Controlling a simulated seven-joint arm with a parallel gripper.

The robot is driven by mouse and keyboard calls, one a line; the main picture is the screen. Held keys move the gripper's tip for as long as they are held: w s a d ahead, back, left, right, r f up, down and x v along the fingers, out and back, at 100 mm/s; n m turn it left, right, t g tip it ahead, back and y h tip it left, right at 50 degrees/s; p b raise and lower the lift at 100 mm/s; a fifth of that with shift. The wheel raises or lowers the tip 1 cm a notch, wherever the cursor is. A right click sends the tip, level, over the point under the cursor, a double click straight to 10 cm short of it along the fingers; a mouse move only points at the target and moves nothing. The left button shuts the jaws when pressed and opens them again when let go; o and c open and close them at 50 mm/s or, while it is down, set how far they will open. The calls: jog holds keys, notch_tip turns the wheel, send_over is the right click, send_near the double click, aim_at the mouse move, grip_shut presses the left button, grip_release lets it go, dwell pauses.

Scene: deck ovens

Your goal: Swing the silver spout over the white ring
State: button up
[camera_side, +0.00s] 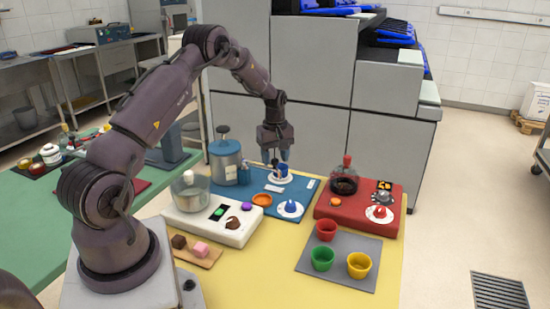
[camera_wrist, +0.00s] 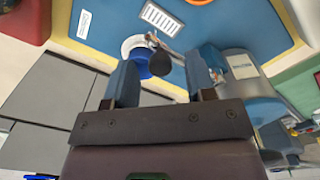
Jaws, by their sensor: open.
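My gripper (camera_side: 281,158) is pointing down over the back of the blue station (camera_side: 263,202). In the wrist view its two blue fingers (camera_wrist: 162,82) are open, with a dark rounded knob (camera_wrist: 152,78) in the gap between them; contact cannot be told. The silver spout (camera_wrist: 166,48) runs close by the knob, its tip near the white ring (camera_wrist: 131,43). In the side view the white ring (camera_side: 280,180) lies just below my gripper. A blue cup (camera_wrist: 160,63) is at the ring, partly hidden by the knob and spout.
A red station (camera_side: 358,212) with a glass pot (camera_side: 344,182) is to the right.

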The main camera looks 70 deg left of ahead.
jog(key=shift+f, duration=0.3)
grip_shut()
